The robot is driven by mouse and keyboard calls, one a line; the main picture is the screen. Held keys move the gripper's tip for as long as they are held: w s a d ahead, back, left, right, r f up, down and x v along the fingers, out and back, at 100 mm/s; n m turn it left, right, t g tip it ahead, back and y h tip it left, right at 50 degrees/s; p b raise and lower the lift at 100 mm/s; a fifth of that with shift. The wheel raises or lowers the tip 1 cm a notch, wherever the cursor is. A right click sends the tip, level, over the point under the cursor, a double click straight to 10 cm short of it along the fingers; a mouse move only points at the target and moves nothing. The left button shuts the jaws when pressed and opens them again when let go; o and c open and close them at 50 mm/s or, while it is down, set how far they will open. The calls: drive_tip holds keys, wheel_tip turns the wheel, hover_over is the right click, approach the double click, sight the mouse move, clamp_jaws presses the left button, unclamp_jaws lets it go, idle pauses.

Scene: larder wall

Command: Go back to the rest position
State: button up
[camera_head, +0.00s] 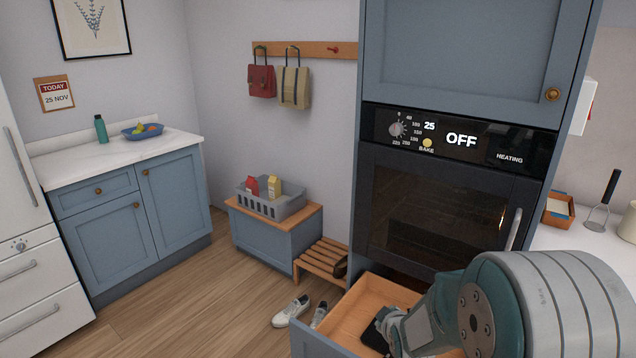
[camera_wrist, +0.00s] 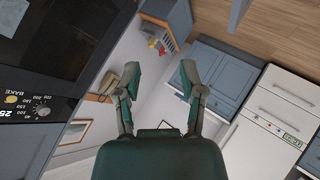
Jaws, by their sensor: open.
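My gripper (camera_wrist: 160,78) is open and empty in the wrist view, its two fingers apart with only the room behind them. In the head view my arm comes in at the lower right, in front of the oven, and reaches over an open drawer (camera_head: 362,305). The gripper's fingertips are hard to make out there. A dark shape lies in or over the drawer beside my arm; I cannot tell what it is.
The oven (camera_head: 440,215) stands behind the arm; its panel reads OFF. A slatted rack (camera_head: 318,262) and shoes (camera_head: 291,311) are left of the drawer. A grey crate (camera_head: 272,206) sits on a low bench. A counter (camera_head: 120,152) stands further left.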

drive_tip(key=s+r+m+g, duration=0.1)
drive_tip(key=s+r+m, duration=0.2)
drive_tip(key=s+r, duration=0.3)
drive_tip(key=s+r+m+g, duration=0.2)
drive_tip(key=s+r, duration=0.3)
drive_tip(key=s, duration=0.8)
drive_tip(key=s+r+m+g, duration=0.2)
drive_tip(key=s+r+m, duration=0.2)
drive_tip(key=s, duration=0.6)
wheel_tip(320, 180, up, 3)
drive_tip(key=shift+a+f, duration=0.15)
drive_tip(key=shift+a, duration=0.15)
